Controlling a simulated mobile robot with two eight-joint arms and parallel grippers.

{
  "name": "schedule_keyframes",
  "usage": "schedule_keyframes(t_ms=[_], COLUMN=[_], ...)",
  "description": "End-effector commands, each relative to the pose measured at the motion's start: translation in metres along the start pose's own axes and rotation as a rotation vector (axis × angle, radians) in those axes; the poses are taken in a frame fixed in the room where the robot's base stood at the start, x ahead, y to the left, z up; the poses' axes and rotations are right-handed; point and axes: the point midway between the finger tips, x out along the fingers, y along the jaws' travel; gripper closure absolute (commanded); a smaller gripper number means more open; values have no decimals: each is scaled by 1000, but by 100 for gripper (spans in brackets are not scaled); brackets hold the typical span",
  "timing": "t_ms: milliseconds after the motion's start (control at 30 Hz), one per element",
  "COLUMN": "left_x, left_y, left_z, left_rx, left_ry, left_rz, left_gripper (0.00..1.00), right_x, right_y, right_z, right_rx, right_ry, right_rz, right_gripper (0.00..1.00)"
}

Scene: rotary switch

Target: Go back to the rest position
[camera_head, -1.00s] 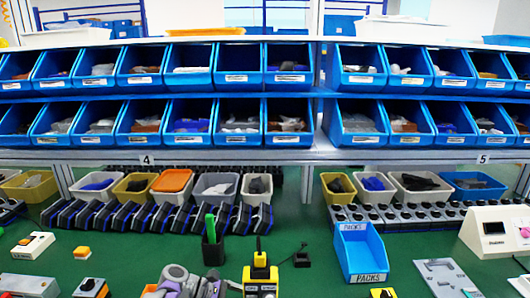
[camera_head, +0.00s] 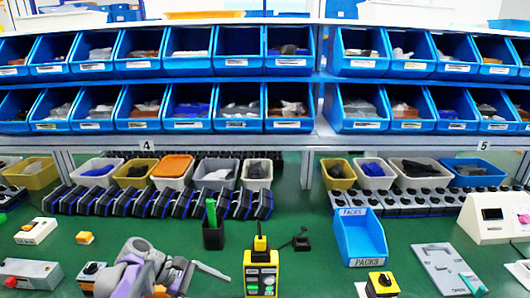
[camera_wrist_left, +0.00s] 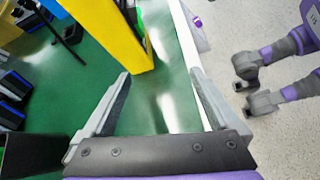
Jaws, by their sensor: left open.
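In the head view my left gripper (camera_head: 192,274), on a purple and grey arm, is at the bottom, left of the yellow device with buttons (camera_head: 261,275). In the left wrist view its fingers (camera_wrist_left: 160,74) are apart, with nothing between them. A yellow upright body (camera_wrist_left: 115,35) stands beyond the fingertips, apart from them. A small box with a black rotary knob (camera_head: 92,270) is left of the arm. A yellow box with a black knob (camera_head: 382,284) is at the bottom right. My right gripper is not seen in the head view.
A black holder (camera_head: 213,235) with a green item stands behind the arm. A blue PACKS bin (camera_head: 361,240) is to the right. Blue bins fill two shelves (camera_head: 240,110) at the back. Green table surface is clear around the small black stand (camera_head: 301,241).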

Motion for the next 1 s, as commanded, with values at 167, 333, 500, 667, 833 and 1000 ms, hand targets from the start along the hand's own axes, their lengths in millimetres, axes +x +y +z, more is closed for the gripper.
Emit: schedule_keyframes(t_ms=[167,333,500,667,833,1000], left_x=[12,13,9,4,2,-21], left_y=[-66,-131,-190,-228,-258,-258], left_z=[10,3,-12,-28,-43,-20], left_rx=[292,607,925,1164,1377,1452], left_ry=[254,482,680,812,917,960], left_rz=[-49,-142,-273,-392,-514,-550], left_gripper=[5,5,5,5,5,5], right_x=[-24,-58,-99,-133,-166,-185], right_y=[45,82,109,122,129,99], right_z=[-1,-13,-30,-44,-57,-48], right_rx=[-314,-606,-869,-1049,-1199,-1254], right_ry=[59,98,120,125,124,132], right_rz=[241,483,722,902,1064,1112], right_gripper=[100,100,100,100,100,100])
